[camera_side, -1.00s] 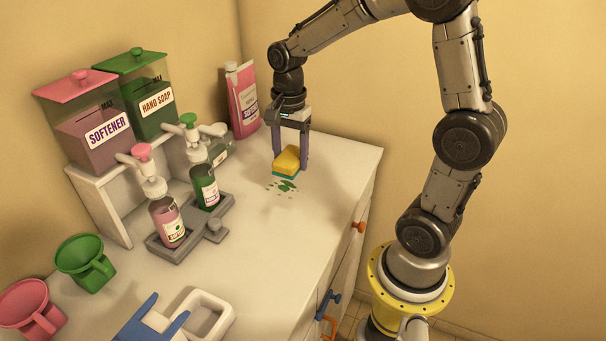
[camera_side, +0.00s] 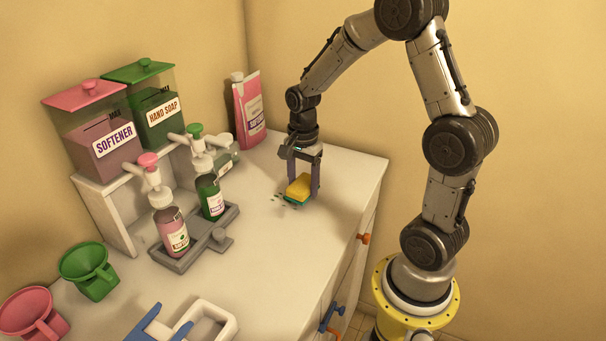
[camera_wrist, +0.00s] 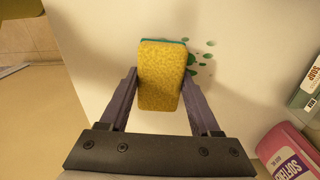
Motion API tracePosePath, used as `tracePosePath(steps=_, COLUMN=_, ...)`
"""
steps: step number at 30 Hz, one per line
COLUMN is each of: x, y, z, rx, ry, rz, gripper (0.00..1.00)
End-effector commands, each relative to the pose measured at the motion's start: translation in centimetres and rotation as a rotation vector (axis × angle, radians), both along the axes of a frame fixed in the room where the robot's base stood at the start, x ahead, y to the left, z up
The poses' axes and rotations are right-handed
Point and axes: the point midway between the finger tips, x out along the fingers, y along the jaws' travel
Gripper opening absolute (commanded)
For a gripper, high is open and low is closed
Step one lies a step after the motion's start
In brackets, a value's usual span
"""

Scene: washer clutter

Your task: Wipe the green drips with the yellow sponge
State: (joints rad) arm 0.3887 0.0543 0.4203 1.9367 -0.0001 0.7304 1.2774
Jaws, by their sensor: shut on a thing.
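The yellow sponge (camera_side: 299,186) has a green underside and is held between the fingers of my gripper (camera_side: 303,182). It is low at the white counter top, and I cannot tell for sure whether it presses on it. Small green drips (camera_side: 283,199) show at the sponge's left edge in the side view; the sponge hides part of that area. In the wrist view the sponge (camera_wrist: 160,80) sits between both fingers of my gripper (camera_wrist: 160,88), with green drips (camera_wrist: 193,62) beside its upper right edge.
A pink softener pouch (camera_side: 248,108) stands behind, left of my gripper. Pump bottles (camera_side: 210,195) stand in a grey tray (camera_side: 190,258).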

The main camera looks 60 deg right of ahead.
Motion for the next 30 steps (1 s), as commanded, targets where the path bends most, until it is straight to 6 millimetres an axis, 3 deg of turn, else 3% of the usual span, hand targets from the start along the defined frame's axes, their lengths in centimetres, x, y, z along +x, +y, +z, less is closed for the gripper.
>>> tracePosePath(steps=6, x=-0.1, y=0.0, z=-2.6, rx=0.001, ry=0.004, rz=0.000, gripper=0.19)
tracePosePath(steps=7, x=0.4, y=0.0, z=-2.6, rx=0.000, ry=0.000, rz=0.001, gripper=0.20)
tracePosePath(steps=8, x=0.7, y=0.0, z=-2.3, rx=-0.001, ry=-0.002, rz=0.001, gripper=0.12)
tracePosePath(steps=9, x=1.1, y=0.0, z=-2.3, rx=0.000, ry=-0.001, rz=0.001, gripper=0.12)
tracePosePath(steps=30, x=7.4, y=0.0, z=-2.6, rx=0.000, ry=0.000, rz=0.001, gripper=0.12)
